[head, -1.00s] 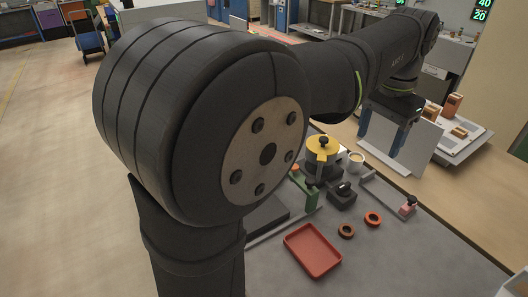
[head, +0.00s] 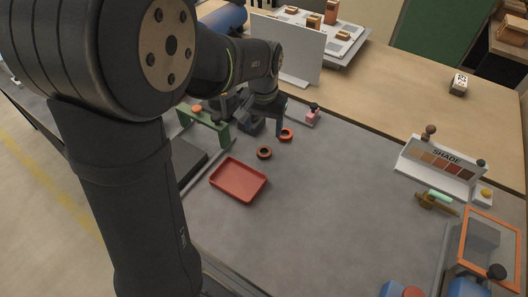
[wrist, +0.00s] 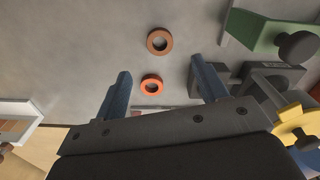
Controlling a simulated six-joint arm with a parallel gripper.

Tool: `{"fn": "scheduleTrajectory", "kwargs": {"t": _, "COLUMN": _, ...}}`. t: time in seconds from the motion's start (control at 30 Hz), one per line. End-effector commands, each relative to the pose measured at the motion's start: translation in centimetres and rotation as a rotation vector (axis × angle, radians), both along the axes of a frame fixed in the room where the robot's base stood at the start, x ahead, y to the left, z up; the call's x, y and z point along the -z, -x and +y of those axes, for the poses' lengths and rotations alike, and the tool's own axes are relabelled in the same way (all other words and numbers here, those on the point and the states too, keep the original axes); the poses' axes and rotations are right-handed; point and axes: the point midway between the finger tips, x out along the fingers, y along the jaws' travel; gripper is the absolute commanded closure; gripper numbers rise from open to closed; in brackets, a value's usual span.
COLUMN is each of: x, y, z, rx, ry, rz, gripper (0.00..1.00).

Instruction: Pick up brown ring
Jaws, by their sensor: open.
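The brown ring (head: 258,153) lies flat on the grey table top, just behind the red tray. It also shows in the wrist view (wrist: 149,42), beyond the fingertips and roughly centred between them. An orange-red ring (head: 280,136) lies close by, farther back and to the right; in the wrist view (wrist: 144,85) it appears between the fingers. My gripper (head: 264,124) has blue fingers, partly hidden in the head view. In the wrist view (wrist: 160,68) the fingers are wide apart, with nothing held. I cannot tell its exact height above the table.
The red tray (head: 238,180) lies empty in front of the brown ring. A green stand (head: 208,127) and dark blocks (wrist: 271,87) stand beside my gripper. A pink-based stamp (head: 313,117) and a white panel (head: 290,50) are behind. The table right of the rings is clear.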

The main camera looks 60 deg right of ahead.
Motion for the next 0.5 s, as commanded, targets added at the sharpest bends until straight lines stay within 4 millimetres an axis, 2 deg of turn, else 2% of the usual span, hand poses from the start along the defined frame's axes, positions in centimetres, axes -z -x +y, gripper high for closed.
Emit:
{"fn": "scheduleTrajectory", "kwargs": {"t": 0.03, "x": 1.2, "y": 0.0, "z": 0.0, "rx": 0.0, "ry": -0.004, "rz": 0.001, "gripper": 0.34}}
{"fn": "scheduleTrajectory", "kwargs": {"t": 0.13, "x": 2.9, "y": 0.0, "z": 0.0, "rx": 0.001, "ry": -0.004, "rz": 0.001, "gripper": 0.34}}
{"fn": "scheduleTrajectory", "kwargs": {"t": 0.5, "x": 6.3, "y": 0.0, "z": -0.1, "rx": 0.001, "ry": -0.003, "rz": 0.001, "gripper": 0.34}}
